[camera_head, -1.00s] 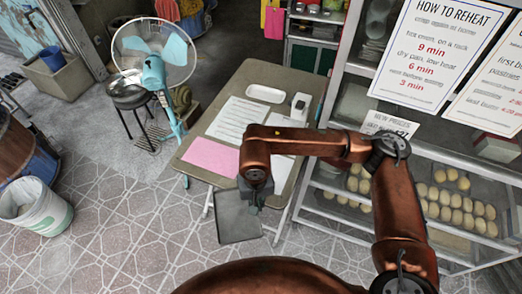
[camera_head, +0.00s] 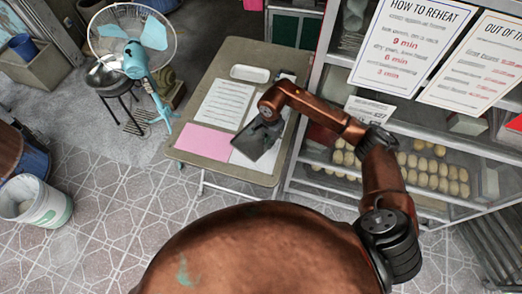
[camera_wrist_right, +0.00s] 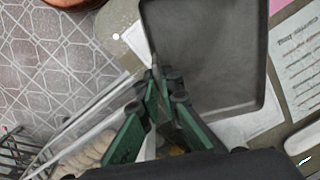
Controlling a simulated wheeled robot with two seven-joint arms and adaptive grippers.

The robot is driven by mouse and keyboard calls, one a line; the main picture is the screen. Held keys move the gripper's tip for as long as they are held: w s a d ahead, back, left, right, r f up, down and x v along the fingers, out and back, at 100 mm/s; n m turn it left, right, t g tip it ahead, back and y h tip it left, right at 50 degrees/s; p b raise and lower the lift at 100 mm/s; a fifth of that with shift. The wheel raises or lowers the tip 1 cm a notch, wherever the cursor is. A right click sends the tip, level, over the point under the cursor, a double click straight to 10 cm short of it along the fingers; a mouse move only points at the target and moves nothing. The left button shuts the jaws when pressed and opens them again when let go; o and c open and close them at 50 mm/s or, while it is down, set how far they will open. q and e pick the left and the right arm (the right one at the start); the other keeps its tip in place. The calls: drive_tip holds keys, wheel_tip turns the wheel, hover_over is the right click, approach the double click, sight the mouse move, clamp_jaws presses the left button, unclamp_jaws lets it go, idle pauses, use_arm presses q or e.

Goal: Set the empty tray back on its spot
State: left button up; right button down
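The empty dark grey tray (camera_head: 253,143) is held over the front right part of the folding table, above a white sheet. Whether it touches the table is unclear. My right gripper (camera_head: 268,121) is shut on the tray's edge. In the right wrist view the green-sided fingers (camera_wrist_right: 160,88) pinch that edge, and the bare tray (camera_wrist_right: 205,50) extends away from them. My left gripper is not in view.
The tan table (camera_head: 220,169) also carries a pink sheet (camera_head: 205,142), a printed sheet (camera_head: 220,104) and a small white dish (camera_head: 250,73). The glass case with buns (camera_head: 430,175) stands close on the right. A fan (camera_head: 140,45) stands left.

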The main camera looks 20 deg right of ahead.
wheel_tip(320, 180, down, 4)
drive_tip(key=shift+a+f+b, duration=0.1)
drive_tip(key=shift+f+b, duration=0.15)
drive_tip(key=shift+b, duration=0.6)
wheel_tip(320, 180, down, 5)
drive_tip(key=shift+r+b, duration=0.1)
drive_tip(key=shift+b, duration=1)
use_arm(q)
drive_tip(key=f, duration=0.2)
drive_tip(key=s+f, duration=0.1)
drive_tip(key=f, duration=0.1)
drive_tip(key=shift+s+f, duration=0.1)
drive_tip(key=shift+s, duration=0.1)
use_arm(e)
drive_tip(key=shift+r, duration=0.1)
drive_tip(key=shift+f, duration=0.2)
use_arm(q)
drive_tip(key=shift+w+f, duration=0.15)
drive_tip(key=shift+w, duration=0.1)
use_arm(e)
drive_tip(key=c, duration=2.1)
unclamp_jaws()
